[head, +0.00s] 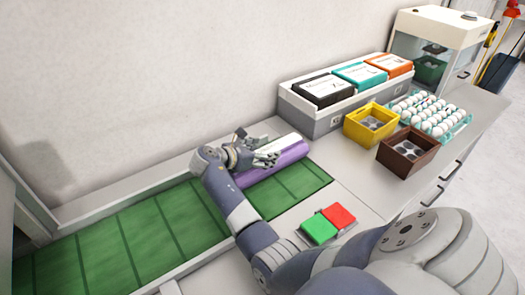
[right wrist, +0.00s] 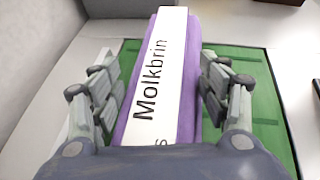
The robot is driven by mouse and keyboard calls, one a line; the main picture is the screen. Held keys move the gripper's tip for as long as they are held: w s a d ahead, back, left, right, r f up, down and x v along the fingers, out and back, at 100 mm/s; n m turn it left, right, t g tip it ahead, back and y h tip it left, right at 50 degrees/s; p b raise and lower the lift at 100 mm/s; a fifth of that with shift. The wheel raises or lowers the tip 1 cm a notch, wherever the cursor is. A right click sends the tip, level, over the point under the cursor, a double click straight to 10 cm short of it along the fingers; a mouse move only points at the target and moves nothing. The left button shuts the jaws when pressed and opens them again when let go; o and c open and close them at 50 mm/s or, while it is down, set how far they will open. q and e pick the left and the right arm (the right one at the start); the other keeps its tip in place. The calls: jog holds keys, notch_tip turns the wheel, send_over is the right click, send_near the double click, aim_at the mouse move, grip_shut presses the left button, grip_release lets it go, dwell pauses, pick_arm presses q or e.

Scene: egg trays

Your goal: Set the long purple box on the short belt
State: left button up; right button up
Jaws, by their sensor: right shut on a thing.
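The long purple box (head: 285,156) has a white label on top. In the right wrist view the label on the box (right wrist: 158,75) reads "Molkbrin". My right gripper (head: 258,150) is shut on the box, with a finger on each long side; it also shows in the right wrist view (right wrist: 160,88). The box is over the right end of the green belt (head: 295,187), near its back edge. The belt (right wrist: 255,95) shows on both sides of the box. I cannot tell whether the box touches it. My left gripper is not in view.
A grey rack (head: 315,122) with black, teal and orange boxes stands behind. A yellow crate (head: 362,138), a brown crate (head: 392,158) and an egg tray (head: 455,128) stand to the right. A green and red button panel (head: 329,223) lies in front of the belt's end.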

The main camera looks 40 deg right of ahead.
jog(key=o, duration=1.8)
jog(key=shift+o, duration=0.2)
jog(key=shift+f, duration=0.15)
jog(key=shift+a, duration=0.1)
jog(key=v, duration=1.2)
